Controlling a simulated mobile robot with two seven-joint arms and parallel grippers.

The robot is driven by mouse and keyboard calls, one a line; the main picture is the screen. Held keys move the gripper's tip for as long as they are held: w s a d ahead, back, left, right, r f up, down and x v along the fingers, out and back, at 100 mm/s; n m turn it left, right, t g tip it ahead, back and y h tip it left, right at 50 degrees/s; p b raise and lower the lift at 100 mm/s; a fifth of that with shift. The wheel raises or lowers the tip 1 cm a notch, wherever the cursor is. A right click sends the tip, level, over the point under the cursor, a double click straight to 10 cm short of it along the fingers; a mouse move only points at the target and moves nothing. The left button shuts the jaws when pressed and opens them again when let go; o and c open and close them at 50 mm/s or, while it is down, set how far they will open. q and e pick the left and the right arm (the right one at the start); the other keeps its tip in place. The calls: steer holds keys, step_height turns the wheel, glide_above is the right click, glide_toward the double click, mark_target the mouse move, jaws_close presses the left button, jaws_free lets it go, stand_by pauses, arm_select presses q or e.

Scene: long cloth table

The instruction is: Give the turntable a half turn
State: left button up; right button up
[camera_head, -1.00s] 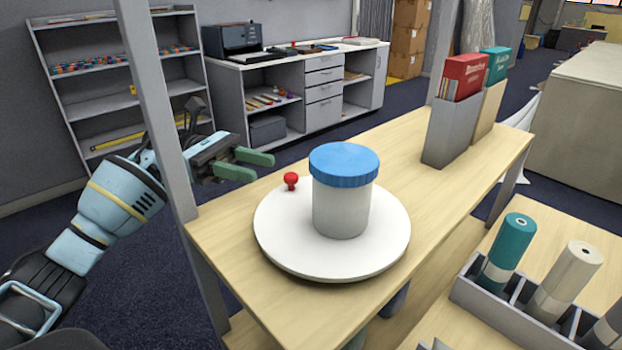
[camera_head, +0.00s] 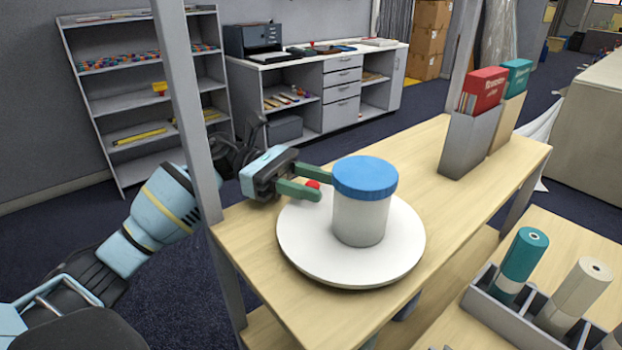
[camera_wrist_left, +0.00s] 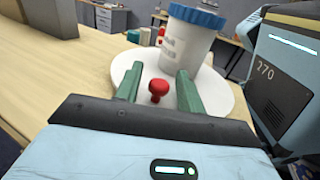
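The white round turntable (camera_head: 300,252) lies on the wooden table and also shows in the left wrist view (camera_wrist_left: 222,92). A white jar with a blue lid (camera_head: 362,205) stands upright on it. A red knob (camera_head: 313,185) stands near the turntable's left rim; in the left wrist view the knob (camera_wrist_left: 158,90) is between my green fingers. My left gripper (camera_head: 320,184) is open around the knob, with a gap visible on each side. In the head view a finger and the knob partly overlap. My right gripper is not in the head view; a pale arm part stands at right in the wrist view.
A grey upright post (camera_head: 187,110) stands beside my left arm at the table's left edge. A grey rack (camera_head: 497,318) with rolls stands at right. The tabletop between turntable and holder is clear.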

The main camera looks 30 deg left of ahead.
arm_select(q)
jaws_close()
stand_by(0.3)
steer(key=shift+s+a+n+t, duration=0.1)
steer(key=shift+s+n+t, duration=0.6)
steer(key=shift+t, duration=0.5)
steer(key=shift+w, duration=0.1)
jaws_free()
steer(key=shift+w, duration=0.1)
